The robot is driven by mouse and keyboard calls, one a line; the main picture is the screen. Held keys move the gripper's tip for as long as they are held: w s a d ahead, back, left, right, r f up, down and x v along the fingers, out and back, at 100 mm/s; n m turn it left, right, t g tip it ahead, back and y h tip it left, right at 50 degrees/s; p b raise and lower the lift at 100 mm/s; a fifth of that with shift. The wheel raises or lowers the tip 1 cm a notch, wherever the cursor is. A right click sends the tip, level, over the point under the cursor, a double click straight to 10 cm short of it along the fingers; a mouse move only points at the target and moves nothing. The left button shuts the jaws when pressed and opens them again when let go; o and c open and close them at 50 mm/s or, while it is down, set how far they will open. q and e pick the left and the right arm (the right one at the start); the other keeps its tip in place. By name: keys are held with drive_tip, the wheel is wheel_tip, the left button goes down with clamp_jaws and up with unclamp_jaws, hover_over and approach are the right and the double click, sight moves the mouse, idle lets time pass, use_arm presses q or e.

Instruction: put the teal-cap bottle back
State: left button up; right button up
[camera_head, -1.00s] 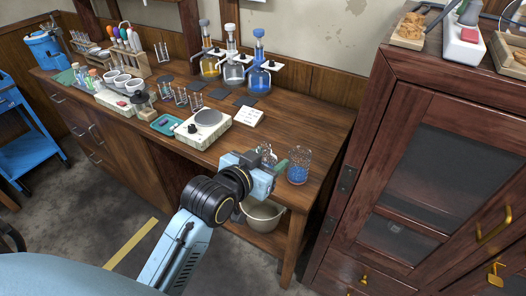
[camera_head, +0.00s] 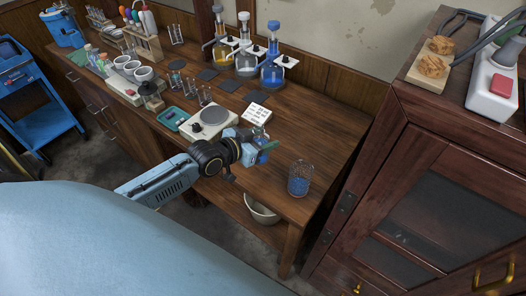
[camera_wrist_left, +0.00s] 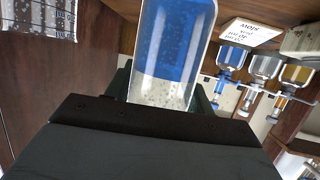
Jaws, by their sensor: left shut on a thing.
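My left gripper (camera_head: 266,148) is above the front right part of the bench. The bottle also shows close up in the left wrist view (camera_wrist_left: 172,50), between the dark green fingers. Its cap is not visible in either view, so I cannot tell its colour. My right gripper is not in view.
A beaker of blue beads (camera_head: 299,181) stands right of the gripper. A hotplate (camera_head: 212,120) and a white card (camera_head: 257,112) are behind. Three flasks (camera_head: 272,72) stand at the back. Small bottles (camera_head: 103,62) are far left. The bench's right end is mostly clear.

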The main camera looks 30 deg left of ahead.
use_arm(q)
drive_tip(key=shift+w+f+b, duration=0.1)
drive_tip(key=shift+f+b, duration=0.3)
drive_tip(key=shift+f, duration=2)
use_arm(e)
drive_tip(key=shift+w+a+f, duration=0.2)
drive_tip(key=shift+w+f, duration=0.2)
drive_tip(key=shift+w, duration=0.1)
use_arm(q)
drive_tip(key=shift+f, duration=0.15)
drive_tip(key=o, duration=1.2)
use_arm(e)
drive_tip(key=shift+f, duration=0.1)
use_arm(q)
drive_tip(key=shift+r, duration=0.2)
drive_tip(key=p+v, duration=0.1)
drive_tip(key=v, duration=1.1)
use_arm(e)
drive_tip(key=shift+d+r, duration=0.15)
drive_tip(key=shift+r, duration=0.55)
